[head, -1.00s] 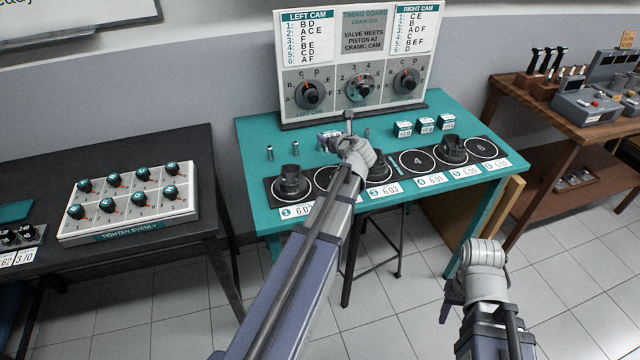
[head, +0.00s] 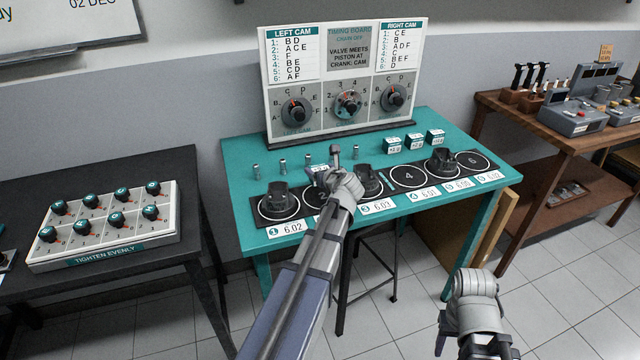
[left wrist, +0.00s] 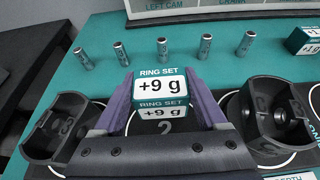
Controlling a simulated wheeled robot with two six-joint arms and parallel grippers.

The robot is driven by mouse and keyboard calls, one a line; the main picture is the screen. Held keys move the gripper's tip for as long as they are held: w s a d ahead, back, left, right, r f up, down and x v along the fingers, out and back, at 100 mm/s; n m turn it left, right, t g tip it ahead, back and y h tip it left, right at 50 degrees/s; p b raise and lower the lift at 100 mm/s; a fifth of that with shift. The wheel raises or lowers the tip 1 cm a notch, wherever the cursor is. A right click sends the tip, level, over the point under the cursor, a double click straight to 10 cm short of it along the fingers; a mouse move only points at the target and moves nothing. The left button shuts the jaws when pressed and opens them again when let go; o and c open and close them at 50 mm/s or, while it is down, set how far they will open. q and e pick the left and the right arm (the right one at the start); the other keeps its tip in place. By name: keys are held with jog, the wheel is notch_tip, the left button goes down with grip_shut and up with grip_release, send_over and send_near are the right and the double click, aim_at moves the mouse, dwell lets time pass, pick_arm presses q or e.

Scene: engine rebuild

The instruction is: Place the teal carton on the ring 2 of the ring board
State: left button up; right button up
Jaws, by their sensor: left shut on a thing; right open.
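My left gripper (left wrist: 163,110) is shut on a teal and white carton (left wrist: 160,85), labelled "RING SET +9 g", in the left wrist view. The carton is upright between the fingers, over ring 2 (left wrist: 165,126) of the black ring board. I cannot tell whether it touches the board. In the head view my left gripper (head: 326,178) is over the ring board (head: 427,190), and the arm hides part of ring 2 (head: 310,196). My right gripper (head: 443,330) is open and empty, low in front of the table, partly cut off from view.
Dark pistons stand on ring 1 (head: 279,197), ring 3 (head: 369,180) and ring 5 (head: 441,162), flanking ring 2 closely. Rings 4 (head: 409,176) and 6 (head: 473,160) are bare. Several small metal pins and three teal cartons (head: 415,142) stand behind the board.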

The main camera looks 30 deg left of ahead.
pick_arm(q)
jog(key=shift+f+b, duration=1.65)
jog(key=shift+f, duration=0.15)
jog(key=shift+f, duration=0.2)
jog(key=o, duration=1.3)
jog(key=shift+r, duration=0.1)
jog(key=shift+s+r, duration=0.1)
jog(key=shift+r, duration=0.2)
jog(key=p+v, duration=0.4)
jog(key=v, duration=0.7)
jog(key=shift+s+d+r+p, duration=0.1)
jog(key=shift+s+d+p, duration=0.15)
jog(key=shift+d+p, duration=0.05)
